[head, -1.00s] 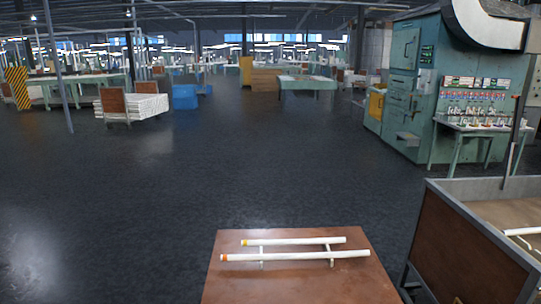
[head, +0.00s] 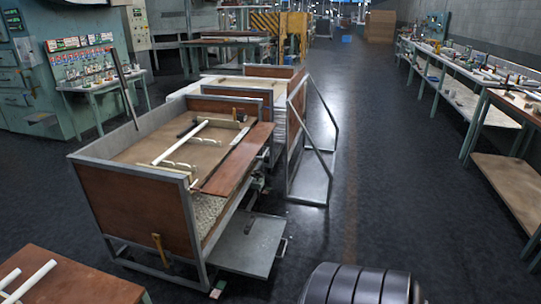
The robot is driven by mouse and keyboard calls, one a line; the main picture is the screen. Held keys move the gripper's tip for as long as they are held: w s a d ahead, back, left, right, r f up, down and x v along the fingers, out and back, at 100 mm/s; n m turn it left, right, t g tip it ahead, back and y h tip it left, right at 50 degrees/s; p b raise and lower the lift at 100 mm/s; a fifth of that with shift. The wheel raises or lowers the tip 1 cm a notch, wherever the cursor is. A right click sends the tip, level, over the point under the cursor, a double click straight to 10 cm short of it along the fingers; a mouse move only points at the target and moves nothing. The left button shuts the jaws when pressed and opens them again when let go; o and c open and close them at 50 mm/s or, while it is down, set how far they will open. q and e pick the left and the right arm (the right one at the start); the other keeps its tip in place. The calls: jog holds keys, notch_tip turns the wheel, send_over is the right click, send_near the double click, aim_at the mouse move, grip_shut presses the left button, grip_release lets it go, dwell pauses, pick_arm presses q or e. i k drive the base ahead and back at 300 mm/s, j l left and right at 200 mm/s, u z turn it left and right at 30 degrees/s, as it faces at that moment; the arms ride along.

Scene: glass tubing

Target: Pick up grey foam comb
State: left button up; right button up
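I cannot make out a grey foam comb for certain in the head view. The open-topped cart (head: 130,197) at centre left holds a long white tube (head: 181,142), some short pale pieces, a dark slim piece and a reddish-brown board (head: 238,158). These are too small to tell more. Neither of my grippers is in view.
A brown tabletop (head: 85,290) with white tubes is at the bottom left. A grey low platform (head: 250,243) and a metal frame (head: 310,178) stand beside the cart. Workbenches (head: 520,172) line the right. The floor (head: 400,200) between is clear. A dark ribbed shape (head: 360,285), unclear, is at the bottom.

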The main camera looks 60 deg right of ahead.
aim_at(251, 221)
jog(key=z, duration=1.85)
jog(key=i+l, duration=0.35)
jog(key=i, duration=0.25)
jog(key=i+l, duration=0.4)
jog(key=i, duration=0.15)
jog(key=i+l+u, duration=0.1)
jog(key=i+l, duration=0.25)
jog(key=i, duration=0.25)
